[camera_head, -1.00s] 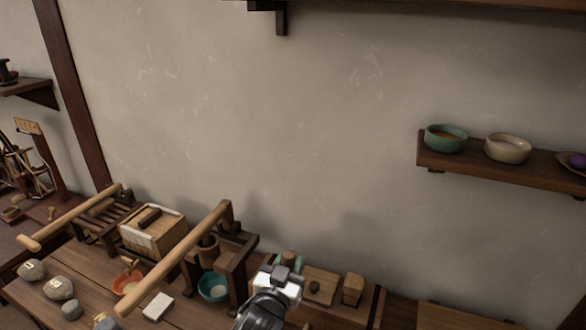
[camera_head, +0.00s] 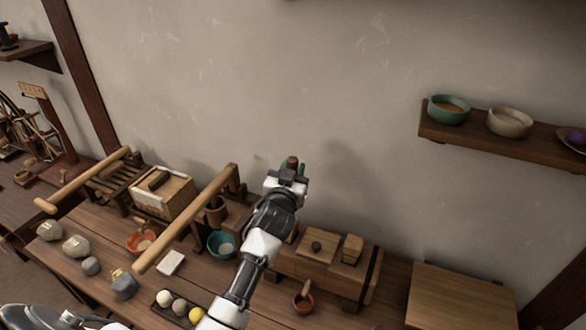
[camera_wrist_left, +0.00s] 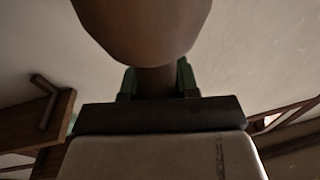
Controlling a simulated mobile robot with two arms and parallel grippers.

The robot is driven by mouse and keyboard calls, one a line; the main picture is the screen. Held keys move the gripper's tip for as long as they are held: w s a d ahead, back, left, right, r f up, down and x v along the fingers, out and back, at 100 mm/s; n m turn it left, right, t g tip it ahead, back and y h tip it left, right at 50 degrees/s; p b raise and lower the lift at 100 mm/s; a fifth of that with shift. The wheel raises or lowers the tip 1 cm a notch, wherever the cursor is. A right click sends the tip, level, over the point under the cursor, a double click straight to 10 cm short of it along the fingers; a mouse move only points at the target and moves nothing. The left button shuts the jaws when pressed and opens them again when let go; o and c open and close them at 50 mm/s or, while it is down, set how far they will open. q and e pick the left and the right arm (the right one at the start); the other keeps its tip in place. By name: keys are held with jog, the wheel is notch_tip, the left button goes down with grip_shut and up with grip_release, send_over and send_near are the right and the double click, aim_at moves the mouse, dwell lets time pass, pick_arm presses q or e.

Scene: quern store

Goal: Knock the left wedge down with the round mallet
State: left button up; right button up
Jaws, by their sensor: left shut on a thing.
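My left gripper (camera_head: 291,172) is raised in front of the wall, above the left end of a long wooden press (camera_head: 318,268). It is shut on the round mallet (camera_head: 292,161). In the left wrist view the mallet's rounded brown head (camera_wrist_left: 142,25) sits beyond the green fingertips (camera_wrist_left: 157,84), which grip its handle. My right gripper is out of view.
A lever frame with a long pole (camera_head: 190,222) stands left of my arm, near a teal bowl (camera_head: 221,243). A wall shelf (camera_head: 487,140) holds bowls at right. Air above the press is clear.

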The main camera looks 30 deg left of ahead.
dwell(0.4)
pick_arm(q)
jog(key=shift+f, duration=0.15)
notch_tip(320, 180, down, 6)
jog(key=b, duration=0.5)
jog(key=shift+r+p, duration=0.4)
jog(key=shift+r, duration=0.1)
jog(key=shift+c, duration=0.4)
notch_tip(320, 180, up, 4)
jog(key=p, duration=0.4)
jog(key=shift+s+r, duration=0.1)
jog(key=shift+r, duration=0.1)
jog(key=shift+f, duration=0.1)
